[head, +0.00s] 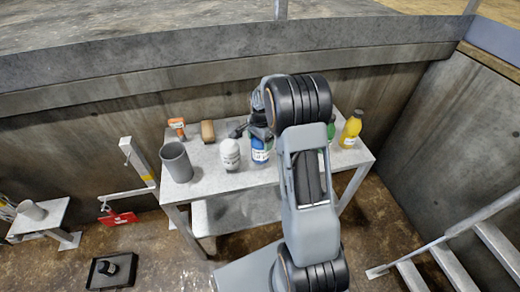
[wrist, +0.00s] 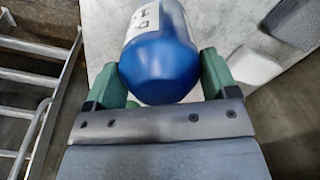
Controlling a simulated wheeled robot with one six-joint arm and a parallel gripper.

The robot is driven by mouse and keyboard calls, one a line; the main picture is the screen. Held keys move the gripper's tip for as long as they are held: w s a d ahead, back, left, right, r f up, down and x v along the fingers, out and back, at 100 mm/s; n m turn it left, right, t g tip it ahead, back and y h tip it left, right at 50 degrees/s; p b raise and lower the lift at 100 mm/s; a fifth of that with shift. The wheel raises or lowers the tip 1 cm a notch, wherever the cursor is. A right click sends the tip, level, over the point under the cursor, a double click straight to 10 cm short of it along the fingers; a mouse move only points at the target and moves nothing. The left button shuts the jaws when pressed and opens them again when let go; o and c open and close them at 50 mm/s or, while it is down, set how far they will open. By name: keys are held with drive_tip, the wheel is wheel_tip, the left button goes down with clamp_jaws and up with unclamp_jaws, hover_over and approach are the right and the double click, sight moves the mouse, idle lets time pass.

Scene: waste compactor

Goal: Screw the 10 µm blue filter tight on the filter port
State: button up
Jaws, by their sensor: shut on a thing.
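The blue filter (head: 261,153) stands upright at the front of the grey metal table, with a white label on its side. In the wrist view the blue filter (wrist: 160,68) is between the two green fingers of my gripper (wrist: 163,78), which is shut on it. In the head view my gripper (head: 260,133) is at the filter's top, partly hidden by my arm. I cannot tell whether the filter touches the table top. I cannot make out the filter port with certainty.
On the table (head: 207,187) are a white canister (head: 230,154) close left of the filter, a grey cup (head: 177,163), an orange item (head: 177,127), a brown block (head: 208,131), a green bottle (head: 331,130) and a yellow bottle (head: 351,128). A post with a red tag (head: 118,219) stands left. Stairs are right.

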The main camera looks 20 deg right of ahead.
drive_tip(key=shift+c, duration=0.5)
drive_tip(key=shift+r+p, duration=1.75)
drive_tip(key=shift+r, duration=0.8)
